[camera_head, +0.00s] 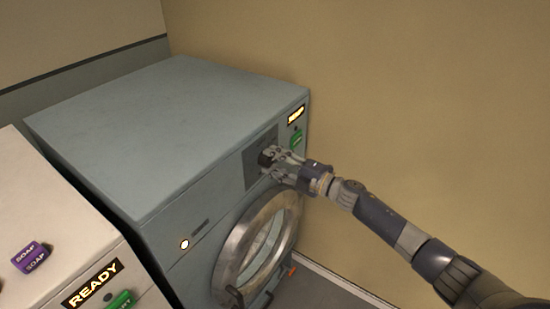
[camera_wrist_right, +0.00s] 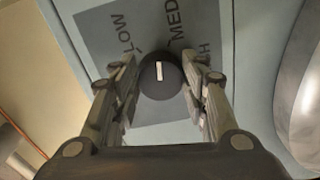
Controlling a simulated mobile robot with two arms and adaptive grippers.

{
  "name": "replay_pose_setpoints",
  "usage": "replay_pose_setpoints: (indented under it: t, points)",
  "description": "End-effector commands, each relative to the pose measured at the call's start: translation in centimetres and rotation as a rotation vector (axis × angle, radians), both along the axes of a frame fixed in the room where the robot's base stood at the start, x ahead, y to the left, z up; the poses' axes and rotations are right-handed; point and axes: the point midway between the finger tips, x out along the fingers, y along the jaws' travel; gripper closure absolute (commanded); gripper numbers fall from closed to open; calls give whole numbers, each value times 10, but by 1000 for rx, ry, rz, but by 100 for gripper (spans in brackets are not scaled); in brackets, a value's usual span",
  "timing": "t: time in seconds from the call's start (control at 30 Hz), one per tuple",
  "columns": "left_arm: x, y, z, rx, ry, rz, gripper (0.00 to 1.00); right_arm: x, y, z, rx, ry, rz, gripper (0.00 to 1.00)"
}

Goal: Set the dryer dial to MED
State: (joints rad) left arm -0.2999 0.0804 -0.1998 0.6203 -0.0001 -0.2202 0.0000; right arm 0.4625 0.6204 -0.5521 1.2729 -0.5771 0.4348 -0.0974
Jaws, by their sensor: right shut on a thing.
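The blue-grey dryer (camera_head: 150,130) stands against the wall, with a dark dial panel (camera_head: 252,168) on its front. The dial (camera_wrist_right: 160,78) is a round black knob with a white pointer mark. In the right wrist view the mark points up the picture, roughly between the printed LOW and MED; a third label is partly hidden by a finger. My right gripper (camera_wrist_right: 161,92) is shut on the dial, a finger on each side. In the head view the right gripper (camera_head: 274,160) is at the panel and covers most of the dial. My left gripper is not in view.
The round dryer door (camera_head: 228,262) is below the panel. A lit READY sign (camera_head: 296,115) and green button (camera_head: 296,139) are right of the panel. A white machine (camera_head: 50,235) with a purple soap box (camera_head: 30,257) stands at left. The beige wall is close on the right.

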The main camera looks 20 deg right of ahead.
Motion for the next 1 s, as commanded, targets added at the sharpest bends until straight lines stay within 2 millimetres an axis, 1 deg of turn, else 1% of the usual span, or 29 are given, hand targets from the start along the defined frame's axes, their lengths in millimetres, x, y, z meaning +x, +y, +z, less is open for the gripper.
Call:
replay_pose_setpoints:
  t: [0.03, 0.1, 0.43, 0.7, 1.0]
  points:
    - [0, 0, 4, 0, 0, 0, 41, 0, -1, 1, 29, 26, -2, 83]
    - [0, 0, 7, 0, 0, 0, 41, 1, -1, 1, 74, 60, -3, 83]
    - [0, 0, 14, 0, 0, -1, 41, 0, 0, -1, 225, 175, -1, 83]
    - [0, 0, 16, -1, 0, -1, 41, 0, 0, -1, 273, 213, -1, 83]
    - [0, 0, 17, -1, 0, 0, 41, 0, 0, -2, 279, 218, -1, 83]
